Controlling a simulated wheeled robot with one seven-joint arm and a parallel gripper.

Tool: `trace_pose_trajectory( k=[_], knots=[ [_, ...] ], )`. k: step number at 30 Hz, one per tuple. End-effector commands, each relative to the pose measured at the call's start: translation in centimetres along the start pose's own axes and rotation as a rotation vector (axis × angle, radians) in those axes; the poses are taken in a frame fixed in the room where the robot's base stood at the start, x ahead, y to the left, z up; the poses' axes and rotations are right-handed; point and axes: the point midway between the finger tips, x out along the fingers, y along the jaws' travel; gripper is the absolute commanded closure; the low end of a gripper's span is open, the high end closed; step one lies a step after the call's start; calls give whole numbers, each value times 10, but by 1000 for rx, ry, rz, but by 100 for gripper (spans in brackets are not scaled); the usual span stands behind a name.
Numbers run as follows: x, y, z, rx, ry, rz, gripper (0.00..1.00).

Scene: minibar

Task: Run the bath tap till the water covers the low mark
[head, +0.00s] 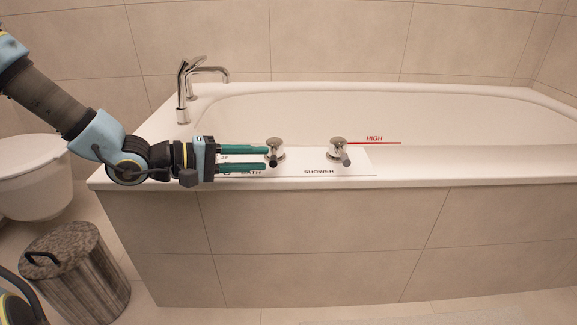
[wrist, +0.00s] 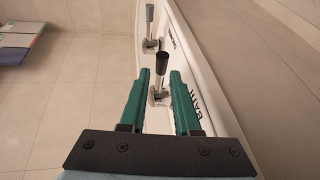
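The bath tap (head: 277,146) is a chrome knob with a short lever, above the BATH label on the front rim. In the wrist view its dark-tipped lever (wrist: 161,62) shows between and just past my fingertips. My gripper (head: 267,158) reaches in from the left with its two green fingers apart and nothing visibly clamped; I cannot tell if they touch the knob. The chrome spout (head: 205,72) stands on the far left rim, with no stream visible. The bathtub (head: 450,181) shows a red HIGH mark (head: 374,140) on its inner wall. The low mark and the tub floor are hidden.
The shower tap (head: 337,148), a similar chrome knob, stands right of the bath tap and also shows in the wrist view (wrist: 150,42). A white toilet (head: 30,180) and a grey lidded bin (head: 75,275) are at the left. The rim's right side is clear.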

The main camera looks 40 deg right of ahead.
Motion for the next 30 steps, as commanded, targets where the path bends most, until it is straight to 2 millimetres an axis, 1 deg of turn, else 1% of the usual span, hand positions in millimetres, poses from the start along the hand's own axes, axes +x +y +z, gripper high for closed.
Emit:
trace_pose_trajectory(
  k=[1, 6, 9, 12, 17, 24, 25, 26, 30],
  knots=[
    [12, -5, 1, 2, -4, 0, 69],
    [44, -5, 0, 3, -3, -2, 69],
    [58, -4, 0, 3, -1, -2, 69],
    [68, -4, 0, 2, 0, -3, 69],
    [75, -2, 0, 1, 2, -4, 69],
    [76, -1, 0, 1, 2, -4, 69],
    [76, -1, 0, 1, 2, -4, 70],
    [76, -1, 0, 1, 2, -4, 74],
    [75, -1, 0, 1, 2, -4, 89]
  ],
)
